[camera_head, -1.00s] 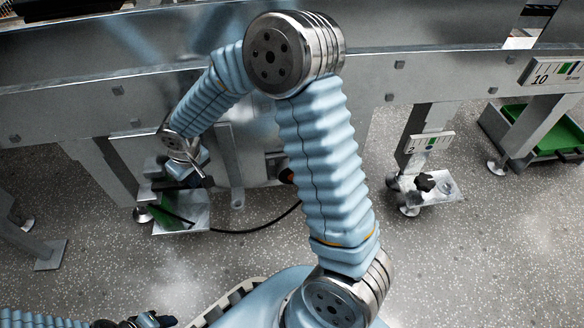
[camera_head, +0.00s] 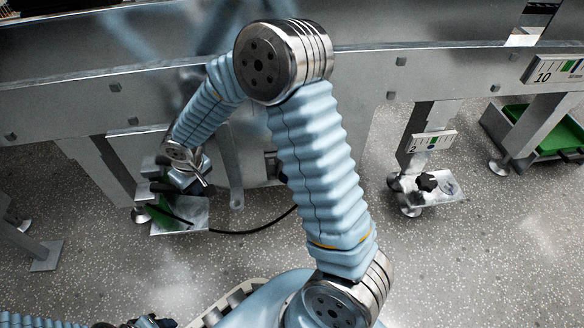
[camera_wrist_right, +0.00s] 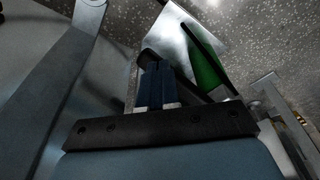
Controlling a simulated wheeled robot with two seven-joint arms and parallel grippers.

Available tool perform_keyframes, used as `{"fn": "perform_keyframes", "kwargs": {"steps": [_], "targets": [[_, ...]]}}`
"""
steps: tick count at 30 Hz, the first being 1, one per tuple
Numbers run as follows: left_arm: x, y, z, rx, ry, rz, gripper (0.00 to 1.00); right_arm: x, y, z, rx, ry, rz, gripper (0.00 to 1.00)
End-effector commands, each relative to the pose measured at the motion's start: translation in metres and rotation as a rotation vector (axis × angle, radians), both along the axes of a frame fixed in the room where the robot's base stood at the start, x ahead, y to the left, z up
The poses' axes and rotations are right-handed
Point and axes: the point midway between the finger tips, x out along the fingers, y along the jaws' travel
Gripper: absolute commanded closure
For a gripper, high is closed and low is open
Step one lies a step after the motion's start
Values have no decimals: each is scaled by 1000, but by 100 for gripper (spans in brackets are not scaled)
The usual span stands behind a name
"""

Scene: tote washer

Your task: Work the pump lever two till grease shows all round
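My right gripper (camera_head: 180,188) is low at the metal frame on the left in the head view, partly hidden by its own wrist. In the right wrist view its two blue fingers (camera_wrist_right: 158,84) are close together, with their tips at the rounded end of a dark bar, which looks like the pump lever (camera_wrist_right: 205,88). It appears shut on this bar. A metal foot plate (camera_head: 185,217) with a green patch lies below; the patch also shows in the right wrist view (camera_wrist_right: 203,68). I cannot make out any grease. My left gripper (camera_head: 140,322) is cut off at the bottom edge.
A leg with a label 2 (camera_head: 432,141) and a black knob (camera_head: 427,182) stands right of my arm. A label 10 (camera_head: 553,71) and a green tray (camera_head: 545,140) are farther right. A black hose (camera_head: 262,226) curves along the speckled floor. A steel beam crosses above.

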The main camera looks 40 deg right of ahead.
Motion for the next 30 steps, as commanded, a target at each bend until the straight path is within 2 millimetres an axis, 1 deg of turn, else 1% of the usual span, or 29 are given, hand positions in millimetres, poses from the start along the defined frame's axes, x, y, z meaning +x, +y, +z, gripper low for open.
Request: {"fn": "perform_keyframes", "kwargs": {"steps": [5,8,24,27,30], "targets": [[0,0,0,0,0,0,57,-1,-1,0,-1,2,-1,100],[0,0,4,0,0,0,57,0,-1,5,-1,2,-1,100],[0,0,39,0,0,0,57,0,0,54,0,0,0,100],[0,0,42,0,0,0,57,0,0,59,0,0,-1,100],[0,0,41,0,0,0,57,0,0,59,0,0,0,100]]}}
